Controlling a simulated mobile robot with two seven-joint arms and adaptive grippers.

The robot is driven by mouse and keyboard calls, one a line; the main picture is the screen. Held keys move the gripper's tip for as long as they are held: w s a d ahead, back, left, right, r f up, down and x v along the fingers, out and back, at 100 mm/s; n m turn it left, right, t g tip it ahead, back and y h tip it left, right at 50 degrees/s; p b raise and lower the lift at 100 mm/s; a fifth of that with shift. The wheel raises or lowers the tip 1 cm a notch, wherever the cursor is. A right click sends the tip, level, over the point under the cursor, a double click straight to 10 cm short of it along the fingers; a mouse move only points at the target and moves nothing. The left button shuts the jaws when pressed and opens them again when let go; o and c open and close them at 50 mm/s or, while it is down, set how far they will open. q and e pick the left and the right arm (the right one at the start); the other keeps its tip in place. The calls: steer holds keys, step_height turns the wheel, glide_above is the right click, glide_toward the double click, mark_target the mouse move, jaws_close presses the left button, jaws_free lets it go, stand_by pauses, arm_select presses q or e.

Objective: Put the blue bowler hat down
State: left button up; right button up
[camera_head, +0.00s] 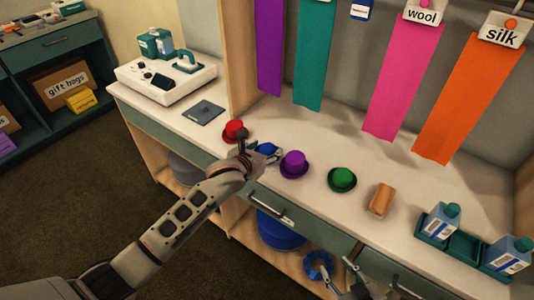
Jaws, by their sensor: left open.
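The blue bowler hat (267,149) is on or just above the white counter, between the red hat (234,131) and the purple hat (294,164). My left gripper (262,154) is open at the blue hat, and its fingers and wrist cover part of the hat. I cannot tell whether the fingers touch it, or whether its brim rests fully on the counter. My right gripper (338,274) is low at the bottom of the view, in front of the drawers, with its fingers apart and nothing between them.
A green hat (342,179) and a tan block (381,200) stand farther right on the counter (330,140). A teal tray (463,246) with bottles is at the right end. A grey pad (204,112) and a white machine (166,77) are at the left. Coloured cloth strips hang behind.

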arm_select(q)
steer(key=c, duration=1)
steer(key=shift+r, duration=0.1)
